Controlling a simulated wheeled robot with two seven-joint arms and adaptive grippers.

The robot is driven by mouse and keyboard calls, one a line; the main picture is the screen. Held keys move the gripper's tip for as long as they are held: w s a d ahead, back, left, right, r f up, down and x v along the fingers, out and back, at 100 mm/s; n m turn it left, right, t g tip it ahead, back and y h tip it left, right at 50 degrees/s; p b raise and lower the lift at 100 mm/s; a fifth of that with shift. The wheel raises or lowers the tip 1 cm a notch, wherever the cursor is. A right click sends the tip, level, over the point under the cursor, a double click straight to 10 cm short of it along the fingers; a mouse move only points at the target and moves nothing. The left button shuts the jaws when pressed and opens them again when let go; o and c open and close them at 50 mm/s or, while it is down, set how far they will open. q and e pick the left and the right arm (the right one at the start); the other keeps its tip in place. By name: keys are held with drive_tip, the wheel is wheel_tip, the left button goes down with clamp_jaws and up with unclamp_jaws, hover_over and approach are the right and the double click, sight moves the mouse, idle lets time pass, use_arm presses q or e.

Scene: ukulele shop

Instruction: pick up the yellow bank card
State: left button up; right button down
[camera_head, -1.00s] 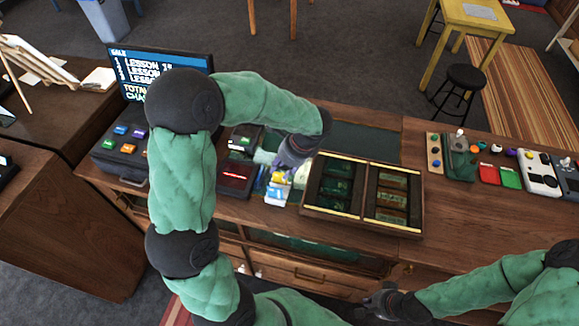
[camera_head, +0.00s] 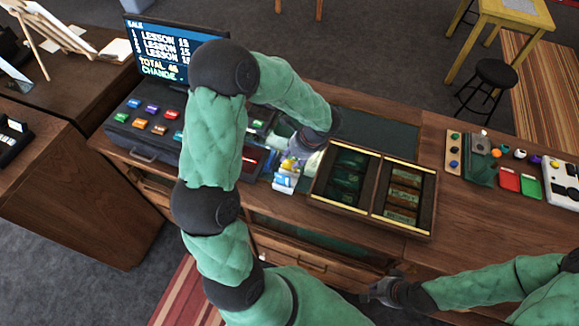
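A small yellow patch (camera_head: 289,164), which may be the yellow bank card, shows on the counter right at the fingers of my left gripper (camera_head: 296,158). Blue-and-white card-like items (camera_head: 285,182) lie just in front of it. My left gripper reaches down over this spot, and its fingers are too small and blurred to show whether they are open or closed on anything. My forearm hides part of the counter behind. My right gripper (camera_head: 378,291) is low in front of the counter, away from the cards; its finger opening is unclear.
An open wooden cash tray (camera_head: 374,188) with bills stands just right of my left gripper. A register with coloured keys (camera_head: 150,125) and a lit screen (camera_head: 165,50) is at left. Red (camera_head: 509,179) and green (camera_head: 532,186) items and a white device (camera_head: 562,183) lie at right.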

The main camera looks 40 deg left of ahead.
sight(289, 161)
use_arm(q)
drive_tip(key=x, duration=0.3)
drive_tip(key=shift+w+f, duration=0.1)
drive_tip(key=shift+f, duration=0.05)
clamp_jaws()
idle(0.3)
